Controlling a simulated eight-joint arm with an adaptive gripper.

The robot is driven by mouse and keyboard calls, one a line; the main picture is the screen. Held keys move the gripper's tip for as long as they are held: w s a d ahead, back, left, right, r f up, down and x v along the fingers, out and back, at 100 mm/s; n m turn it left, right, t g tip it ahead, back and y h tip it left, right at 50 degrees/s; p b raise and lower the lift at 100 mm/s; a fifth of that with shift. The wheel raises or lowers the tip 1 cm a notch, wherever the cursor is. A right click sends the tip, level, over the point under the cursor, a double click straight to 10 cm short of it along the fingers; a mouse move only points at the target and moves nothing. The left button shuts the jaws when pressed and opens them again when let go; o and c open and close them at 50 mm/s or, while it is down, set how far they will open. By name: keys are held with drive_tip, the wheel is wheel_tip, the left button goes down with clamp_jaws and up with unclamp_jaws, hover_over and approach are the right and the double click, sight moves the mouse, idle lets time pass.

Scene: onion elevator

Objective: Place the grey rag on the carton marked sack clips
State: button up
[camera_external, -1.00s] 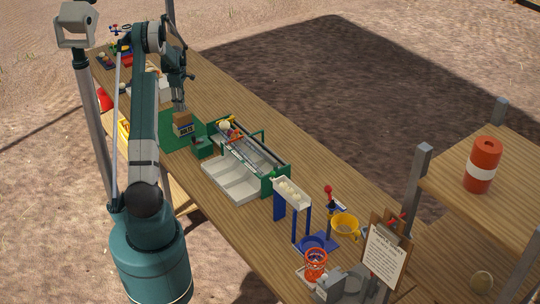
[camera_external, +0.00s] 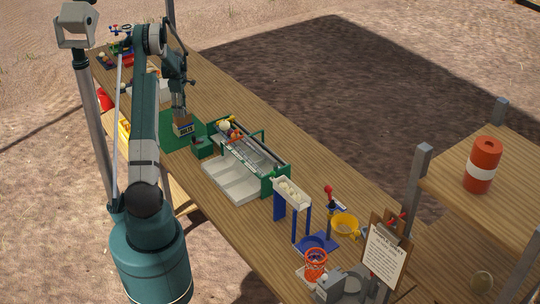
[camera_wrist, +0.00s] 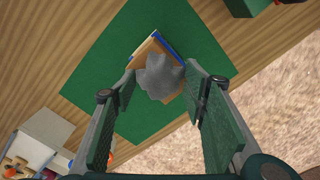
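The grey rag (camera_wrist: 160,76) is a crumpled lump in the wrist view, between the two fingertips and over the top of the carton.
The green mat (camera_wrist: 105,75) has bare room around the carton. A green rack with grey trays (camera_external: 235,183) stands to the right, close to a small green box (camera_external: 203,147). A blue stand (camera_external: 292,195) and yellow cup (camera_external: 345,227) are farther along the table.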

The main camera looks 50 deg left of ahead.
drive_tip(key=shift+r, duration=0.2)
wheel_tip(320, 180, up, 12)
idle(0.9)
idle(0.5)
idle(0.4)
